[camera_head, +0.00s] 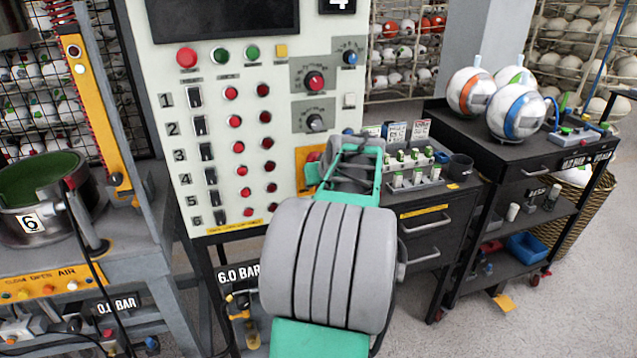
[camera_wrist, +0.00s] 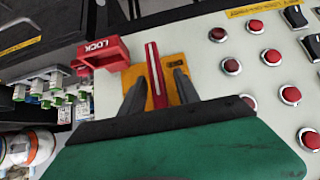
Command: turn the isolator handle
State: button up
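The isolator handle (camera_wrist: 155,72), a red bar with a pale edge, stands out from a yellow plate (camera_wrist: 183,112) on the pale panel in the wrist view. My gripper (camera_wrist: 159,76) is open, with one dark finger on each side of the handle and gaps visible between; I cannot tell whether either finger touches it. A red piece marked LOCK (camera_wrist: 98,52) sits beside the plate, to the left of the handle. In the head view the yellow isolator plate (camera_head: 302,168) shows only partly; my arm hides the handle and fingertips.
Red buttons (camera_head: 238,147) and black switches (camera_head: 207,151) cover the panel (camera_head: 222,192) close to the isolator. A dark cabinet holding small bottles (camera_head: 410,178) stands to its right. A black trolley (camera_head: 500,150) carries several balls farther right. A press frame (camera_head: 120,240) stands at left.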

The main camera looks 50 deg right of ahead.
jog(key=b+v, duration=0.1)
jog(key=v, duration=0.7)
jog(key=shift+f, duration=0.1)
